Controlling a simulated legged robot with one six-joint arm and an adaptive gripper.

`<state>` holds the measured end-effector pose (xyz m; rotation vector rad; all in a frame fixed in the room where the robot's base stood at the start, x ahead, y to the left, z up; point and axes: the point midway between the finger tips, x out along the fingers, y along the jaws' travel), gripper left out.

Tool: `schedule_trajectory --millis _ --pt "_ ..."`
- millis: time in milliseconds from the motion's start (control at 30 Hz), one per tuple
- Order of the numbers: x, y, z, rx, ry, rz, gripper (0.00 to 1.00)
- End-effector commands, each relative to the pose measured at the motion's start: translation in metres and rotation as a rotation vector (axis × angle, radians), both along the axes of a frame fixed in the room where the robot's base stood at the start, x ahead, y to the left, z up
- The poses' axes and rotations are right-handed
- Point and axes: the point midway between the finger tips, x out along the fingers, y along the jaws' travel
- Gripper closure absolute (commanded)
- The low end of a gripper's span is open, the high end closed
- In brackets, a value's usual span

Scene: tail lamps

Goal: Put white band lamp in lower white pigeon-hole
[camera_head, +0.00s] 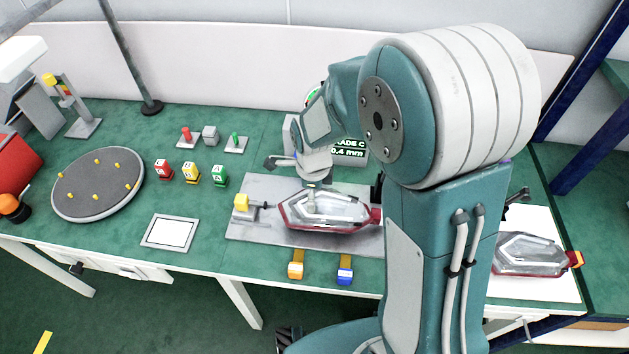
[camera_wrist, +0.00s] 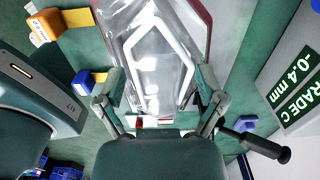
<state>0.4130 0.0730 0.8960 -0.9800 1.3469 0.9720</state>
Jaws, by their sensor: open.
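A tail lamp with a clear lens, red edge and white band (camera_head: 345,213) lies on the grey fixture plate in the middle of the bench. In the wrist view the lamp (camera_wrist: 150,55) fills the upper middle, its white band showing as a bent loop. My gripper (camera_wrist: 160,85) is open, with one finger on each side of the lamp's near end. I cannot tell whether the fingers touch it. In the head view my gripper (camera_head: 315,186) is just above the lamp, partly hidden by my arm. I cannot make out a white pigeon-hole in either view.
A second lamp (camera_head: 530,254) lies on a white sheet at the right. A yellow-tipped clamp (camera_head: 241,203) stands at the plate's left end. A grade sign (camera_head: 350,150) stands behind. Coloured cubes (camera_head: 191,174) and a round turntable (camera_head: 98,186) are left.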

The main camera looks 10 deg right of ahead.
Motion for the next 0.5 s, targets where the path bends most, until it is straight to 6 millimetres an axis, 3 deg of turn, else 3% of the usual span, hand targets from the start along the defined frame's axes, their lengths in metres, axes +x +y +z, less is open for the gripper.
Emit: schedule_trajectory --millis 400,500 --pt "0.0000 -0.0004 -0.0102 0.000 -0.001 0.000 0.11" --pt "0.0000 -0.0002 -0.0101 0.000 -0.001 0.000 0.56"
